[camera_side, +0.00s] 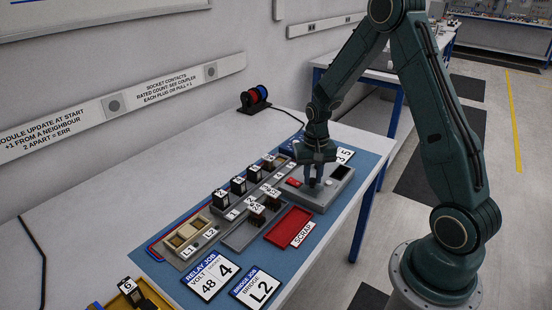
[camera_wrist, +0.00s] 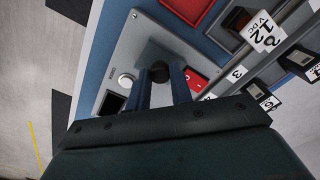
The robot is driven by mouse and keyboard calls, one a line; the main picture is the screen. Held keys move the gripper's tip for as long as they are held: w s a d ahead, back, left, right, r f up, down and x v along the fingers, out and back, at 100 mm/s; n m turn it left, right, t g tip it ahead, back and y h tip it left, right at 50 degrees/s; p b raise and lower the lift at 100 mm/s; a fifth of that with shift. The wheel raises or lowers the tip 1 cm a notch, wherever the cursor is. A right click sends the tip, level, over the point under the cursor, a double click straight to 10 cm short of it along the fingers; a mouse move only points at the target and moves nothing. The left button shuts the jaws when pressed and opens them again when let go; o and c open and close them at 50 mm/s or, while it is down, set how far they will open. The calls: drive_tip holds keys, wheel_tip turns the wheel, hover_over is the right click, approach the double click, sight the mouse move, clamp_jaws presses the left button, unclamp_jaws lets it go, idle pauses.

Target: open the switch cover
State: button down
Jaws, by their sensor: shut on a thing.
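The grey control box (camera_side: 322,197) stands on the blue mat near the table's far end. On it are a red switch or cover piece (camera_side: 294,183), a white round button and a dark display (camera_side: 341,173). In the wrist view the red piece (camera_wrist: 196,82) lies right of the fingers and looks flat; I cannot tell whether it is the cover itself. My gripper (camera_side: 313,184) points down at the box, between the red piece and the white button (camera_wrist: 126,80). Its fingers are shut on a dark round knob (camera_wrist: 160,72), partly hidden by them.
A red scrap tray (camera_side: 290,223) lies beside the box. Rows of dark labelled modules (camera_side: 238,186) stand on the left, close to the box. Job cards (camera_side: 205,277) lie at the near end. A cable reel (camera_side: 255,98) stands near the wall.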

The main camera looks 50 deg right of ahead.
sight(312, 180)
drive_tip(key=c, duration=1.2)
unclamp_jaws()
drive_tip(key=shift+c, duration=0.2)
drive_tip(key=shift+r, duration=0.15)
wheel_tip(312, 180, up, 14)
drive_tip(key=shift+f, duration=0.25)
drive_tip(key=shift+r, duration=0.1)
